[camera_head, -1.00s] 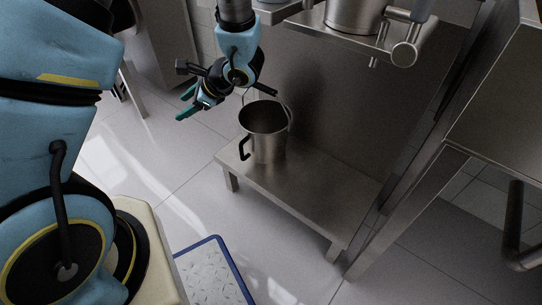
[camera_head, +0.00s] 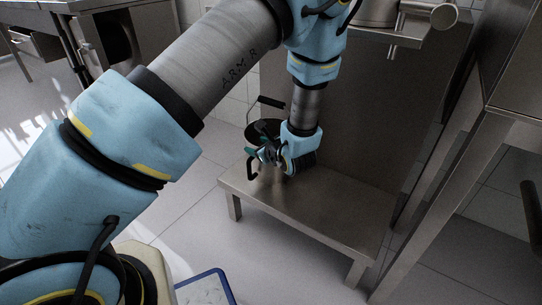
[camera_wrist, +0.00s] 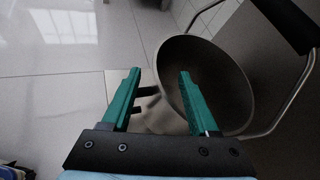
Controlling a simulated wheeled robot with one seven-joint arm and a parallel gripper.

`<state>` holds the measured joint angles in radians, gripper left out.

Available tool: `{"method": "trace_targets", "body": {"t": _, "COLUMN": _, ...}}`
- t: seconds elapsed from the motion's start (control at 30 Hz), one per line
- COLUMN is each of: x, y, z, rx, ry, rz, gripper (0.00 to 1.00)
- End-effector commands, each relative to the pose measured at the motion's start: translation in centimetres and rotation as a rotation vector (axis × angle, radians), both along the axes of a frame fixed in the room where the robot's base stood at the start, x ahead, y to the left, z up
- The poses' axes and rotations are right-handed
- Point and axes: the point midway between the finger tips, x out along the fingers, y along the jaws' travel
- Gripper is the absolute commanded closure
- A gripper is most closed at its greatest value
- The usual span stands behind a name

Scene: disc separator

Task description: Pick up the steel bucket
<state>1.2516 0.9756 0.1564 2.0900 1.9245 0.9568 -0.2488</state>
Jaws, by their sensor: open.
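The steel bucket (camera_head: 262,128) stands upright on the low steel shelf (camera_head: 330,205). Its wire bail is raised, with a black grip (camera_head: 270,102) at the top. A black side handle (camera_head: 250,166) is on its near side. My gripper (camera_head: 264,154) is at the bucket's near side and hides part of its body. In the wrist view my gripper (camera_wrist: 160,72) is open. Its right green finger overlaps the bucket's mouth (camera_wrist: 205,75). Its left finger is outside the rim, and a dark piece of the side handle (camera_wrist: 148,92) shows between them. I cannot tell whether they touch.
A steel pot (camera_head: 376,12) stands on the upper shelf above my wrist. A steel back panel (camera_head: 400,100) rises behind the low shelf. A table leg (camera_head: 440,205) is to the right. A blue-rimmed tray (camera_head: 205,288) lies in front. The tiled floor at left is clear.

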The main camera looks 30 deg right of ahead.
Motion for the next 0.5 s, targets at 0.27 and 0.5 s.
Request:
{"method": "trace_targets", "body": {"t": 0.27, "x": 2.8, "y": 0.4, "z": -2.3, "rx": -0.001, "ry": 0.001, "rz": 0.003, "gripper": 0.40}}
{"method": "trace_targets", "body": {"t": 0.5, "x": 4.3, "y": 0.3, "z": -2.7, "rx": -0.001, "ry": 0.000, "rz": 0.000, "gripper": 0.40}}
